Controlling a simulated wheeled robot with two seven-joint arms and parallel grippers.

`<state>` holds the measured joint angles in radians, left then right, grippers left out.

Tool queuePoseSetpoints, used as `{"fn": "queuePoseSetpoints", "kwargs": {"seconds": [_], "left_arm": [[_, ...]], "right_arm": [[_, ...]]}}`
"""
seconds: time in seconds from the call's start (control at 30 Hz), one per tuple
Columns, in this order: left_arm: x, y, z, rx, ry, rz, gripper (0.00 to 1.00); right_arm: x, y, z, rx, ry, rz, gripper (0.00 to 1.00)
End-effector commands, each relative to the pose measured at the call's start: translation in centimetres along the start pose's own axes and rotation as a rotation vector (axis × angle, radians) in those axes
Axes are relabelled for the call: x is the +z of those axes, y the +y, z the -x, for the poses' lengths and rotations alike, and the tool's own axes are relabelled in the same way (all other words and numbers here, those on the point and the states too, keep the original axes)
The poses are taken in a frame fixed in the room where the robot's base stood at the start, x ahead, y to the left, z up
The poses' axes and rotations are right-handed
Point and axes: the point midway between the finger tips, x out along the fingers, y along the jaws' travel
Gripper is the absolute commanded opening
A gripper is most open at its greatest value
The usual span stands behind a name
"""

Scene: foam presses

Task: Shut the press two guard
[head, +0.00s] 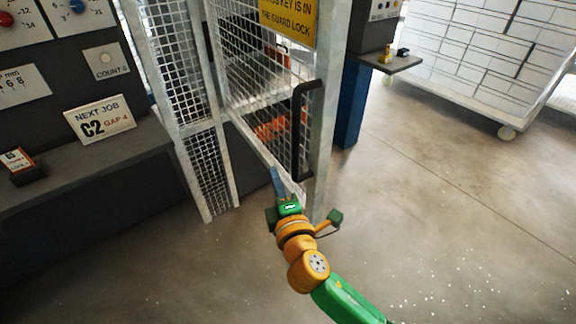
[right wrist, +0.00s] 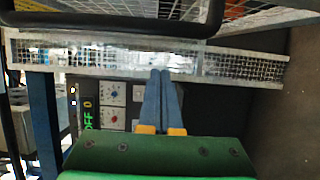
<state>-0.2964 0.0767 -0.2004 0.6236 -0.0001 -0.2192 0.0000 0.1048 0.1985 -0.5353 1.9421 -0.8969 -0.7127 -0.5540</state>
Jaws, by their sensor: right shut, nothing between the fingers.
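The press two guard is a pale metal frame with wire mesh (head: 240,85). It has a tall black handle (head: 303,130) near its right upright; which press it belongs to I cannot read. I cannot tell how far it stands from its frame. My right gripper (head: 276,178) is at the lower edge of the mesh, below and left of the handle. Its blue fingers are together and empty in the right wrist view (right wrist: 161,75). There a black bar, probably the handle (right wrist: 110,22), crosses above the fingertips, apart from them. My left gripper is not in view.
A narrow mesh panel (head: 180,85) stands left of the guard. A dark console with a "NEXT JOB C2" card (head: 100,119) is at the left. A blue post (head: 352,105) and a wheeled white cart (head: 480,60) are at the right. The floor (head: 450,220) between is clear.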

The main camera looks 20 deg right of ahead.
Motion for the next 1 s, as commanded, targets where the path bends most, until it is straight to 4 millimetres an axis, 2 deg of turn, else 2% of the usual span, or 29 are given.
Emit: {"fn": "queuePoseSetpoints", "kwargs": {"seconds": [0.17,0.3,0.43,0.87,1.0], "left_arm": [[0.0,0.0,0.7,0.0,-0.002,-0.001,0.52],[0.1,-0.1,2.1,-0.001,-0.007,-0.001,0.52],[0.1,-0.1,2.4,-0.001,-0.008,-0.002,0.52],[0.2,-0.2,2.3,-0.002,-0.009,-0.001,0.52],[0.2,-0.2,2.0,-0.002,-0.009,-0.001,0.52]], "right_arm": [[0.0,0.2,-3.9,0.0,0.0,0.0,0.0],[2.2,0.3,-3.2,-0.004,-0.001,0.002,0.0],[3.4,0.1,-2.7,-0.002,-0.001,0.001,0.0],[3.9,-0.1,-2.5,-0.001,0.001,-0.002,0.0],[4.7,-0.2,-2.6,-0.001,0.01,0.001,0.0]]}}
